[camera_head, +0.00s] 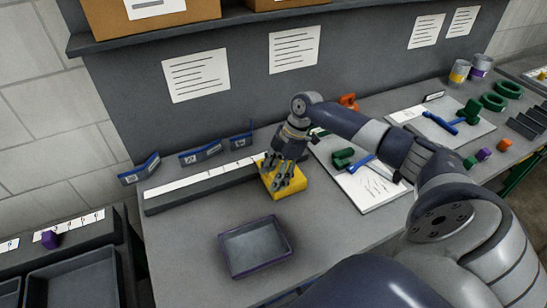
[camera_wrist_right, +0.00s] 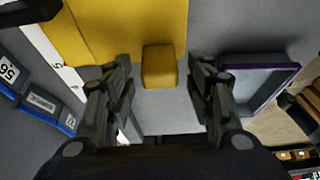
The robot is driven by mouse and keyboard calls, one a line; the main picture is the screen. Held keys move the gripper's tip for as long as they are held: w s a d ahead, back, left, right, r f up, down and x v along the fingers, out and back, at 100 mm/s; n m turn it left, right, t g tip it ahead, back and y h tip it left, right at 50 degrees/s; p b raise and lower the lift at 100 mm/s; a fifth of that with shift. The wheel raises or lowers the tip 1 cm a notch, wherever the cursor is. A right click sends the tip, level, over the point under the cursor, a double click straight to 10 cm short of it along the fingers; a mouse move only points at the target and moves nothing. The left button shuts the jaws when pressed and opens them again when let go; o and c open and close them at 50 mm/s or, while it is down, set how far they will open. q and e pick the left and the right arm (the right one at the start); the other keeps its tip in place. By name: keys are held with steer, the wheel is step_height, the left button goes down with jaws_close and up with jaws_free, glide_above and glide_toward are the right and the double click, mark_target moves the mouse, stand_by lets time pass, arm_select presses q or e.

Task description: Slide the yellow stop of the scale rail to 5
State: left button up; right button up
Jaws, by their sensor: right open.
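The scale rail (camera_head: 205,186) is a long dark bar with a white marked strip, near the back wall. The yellow stop (camera_head: 296,188) sits at its right end. In the wrist view the stop (camera_wrist_right: 130,25) is a broad yellow body with a small yellow grip block (camera_wrist_right: 159,67) sticking out. My right gripper (camera_head: 277,186) is over the stop and hides part of it and of the rail's end. In the wrist view its open fingers (camera_wrist_right: 161,70) stand either side of the grip block, with a gap on each side. The scale figures are too small to read. My left gripper is not in view.
A purple-rimmed tray (camera_head: 232,272) stands in front of the rail. Blue label holders (camera_head: 200,153) stand behind it. A clipboard (camera_head: 375,190) with green and blue items lies to the right. Another rail with a purple stop (camera_head: 50,240) is at far left.

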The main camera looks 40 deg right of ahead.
steer(key=v, duration=1.1)
steer(key=shift+r, duration=0.2)
